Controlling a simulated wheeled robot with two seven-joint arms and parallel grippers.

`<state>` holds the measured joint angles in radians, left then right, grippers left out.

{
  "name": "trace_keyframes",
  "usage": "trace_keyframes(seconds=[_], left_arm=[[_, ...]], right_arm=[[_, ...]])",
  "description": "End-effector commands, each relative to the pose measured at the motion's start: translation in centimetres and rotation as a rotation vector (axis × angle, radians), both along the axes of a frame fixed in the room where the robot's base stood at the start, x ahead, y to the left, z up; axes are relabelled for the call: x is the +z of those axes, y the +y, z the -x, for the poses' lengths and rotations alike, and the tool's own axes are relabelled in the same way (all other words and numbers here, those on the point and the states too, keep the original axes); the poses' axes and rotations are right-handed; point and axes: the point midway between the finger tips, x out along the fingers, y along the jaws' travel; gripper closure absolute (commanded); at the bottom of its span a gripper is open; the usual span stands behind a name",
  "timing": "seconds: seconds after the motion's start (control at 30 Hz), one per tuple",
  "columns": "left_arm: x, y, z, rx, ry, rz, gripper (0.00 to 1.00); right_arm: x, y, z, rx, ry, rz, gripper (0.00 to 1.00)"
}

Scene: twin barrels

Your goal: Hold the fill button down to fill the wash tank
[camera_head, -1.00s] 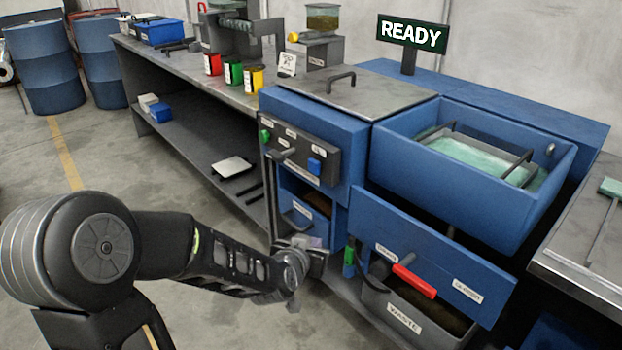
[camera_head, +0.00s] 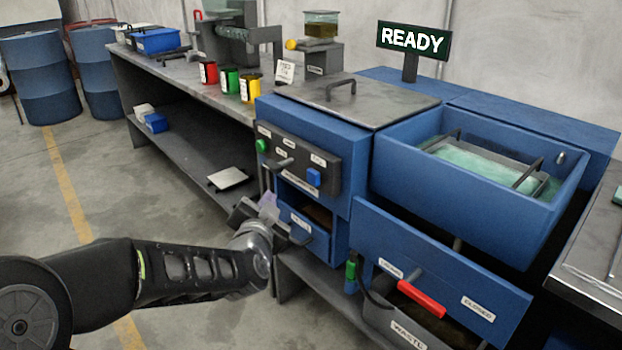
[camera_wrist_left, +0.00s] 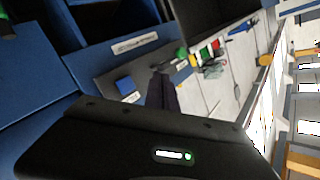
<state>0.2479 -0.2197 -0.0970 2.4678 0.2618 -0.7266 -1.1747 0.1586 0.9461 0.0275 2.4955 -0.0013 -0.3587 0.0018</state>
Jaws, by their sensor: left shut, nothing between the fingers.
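The control panel (camera_head: 298,162) on the front of the blue washer carries a green button (camera_head: 262,146), a dark lever and a blue button (camera_head: 313,177). The labels are too small to read, so I cannot tell which button is the fill button. The blue button (camera_wrist_left: 124,85) and green button (camera_wrist_left: 181,52) also show in the left wrist view. My left gripper (camera_head: 262,207) is shut and empty, below the panel and apart from both buttons. Its fingers (camera_wrist_left: 162,92) point toward the panel in the wrist view. The wash tank (camera_head: 470,165) holds pale green liquid. My right gripper is out of view.
A sign (camera_head: 412,39) reads READY. An open drawer (camera_head: 305,232) sits just below the panel, close to my left gripper. A red handle (camera_head: 422,299) is above the waste bin (camera_head: 400,325). A long workbench (camera_head: 190,85) runs back left.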

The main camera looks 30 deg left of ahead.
Motion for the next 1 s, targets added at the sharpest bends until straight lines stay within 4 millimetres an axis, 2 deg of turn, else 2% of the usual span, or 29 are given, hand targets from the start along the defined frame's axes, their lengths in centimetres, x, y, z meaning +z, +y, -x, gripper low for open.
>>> trace_keyframes(seconds=[0.27,0.7,1.0], left_arm=[[0.0,-0.5,-1.6,-0.003,0.001,0.001,1.0],[0.1,-2.1,-6.9,-0.002,0.001,0.002,1.0],[0.0,-2.6,-8.4,-0.001,0.0,0.001,1.0]], right_arm=[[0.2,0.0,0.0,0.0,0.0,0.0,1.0],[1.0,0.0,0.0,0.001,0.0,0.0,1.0],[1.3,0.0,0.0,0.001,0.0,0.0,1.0]])
